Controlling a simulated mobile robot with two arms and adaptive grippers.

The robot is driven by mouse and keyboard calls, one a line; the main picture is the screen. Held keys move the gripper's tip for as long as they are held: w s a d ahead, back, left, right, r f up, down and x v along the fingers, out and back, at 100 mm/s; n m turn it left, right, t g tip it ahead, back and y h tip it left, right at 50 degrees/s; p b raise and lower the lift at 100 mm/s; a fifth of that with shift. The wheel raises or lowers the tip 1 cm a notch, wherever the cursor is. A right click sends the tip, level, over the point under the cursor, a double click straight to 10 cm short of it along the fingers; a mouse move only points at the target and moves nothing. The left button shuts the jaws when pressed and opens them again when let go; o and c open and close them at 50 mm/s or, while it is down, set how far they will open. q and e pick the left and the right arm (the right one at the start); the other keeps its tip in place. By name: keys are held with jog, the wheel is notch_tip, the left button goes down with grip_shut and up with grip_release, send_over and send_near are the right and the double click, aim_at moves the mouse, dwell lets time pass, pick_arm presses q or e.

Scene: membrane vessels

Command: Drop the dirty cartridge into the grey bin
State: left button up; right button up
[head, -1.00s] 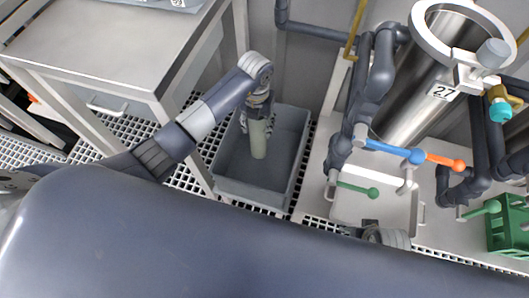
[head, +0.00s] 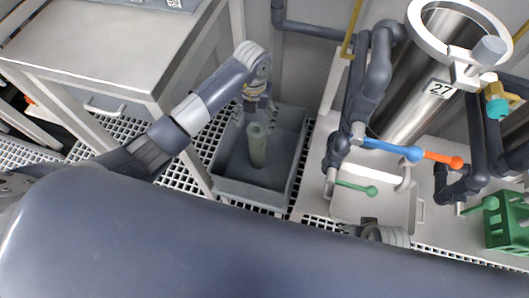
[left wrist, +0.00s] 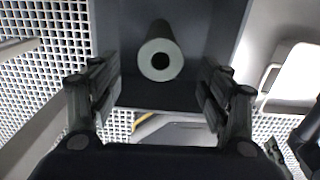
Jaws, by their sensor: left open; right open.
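The dirty cartridge (head: 257,148) is a grey-green tube with a hole in its top end. It is upright inside the outline of the grey bin (head: 240,190); I cannot tell whether its lower end touches the bin floor. My left gripper (head: 256,110) is open just above the cartridge's top end. In the left wrist view the cartridge (left wrist: 160,71) shows end-on, beyond and between the spread fingers of the left gripper (left wrist: 160,88), with clear gaps on both sides. Part of my right arm shows at the lower right in the head view; its gripper fingers do not show.
A steel table (head: 110,45) stands left of the bin. Dark pipes with a blue handle (head: 392,149) and a green handle (head: 356,187) stand right of it, before a steel vessel (head: 418,110). A green crate (head: 508,237) is at the far right. White grating surrounds the bin.

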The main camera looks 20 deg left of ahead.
pick_arm(q)
jog(key=shift+r, duration=2.35)
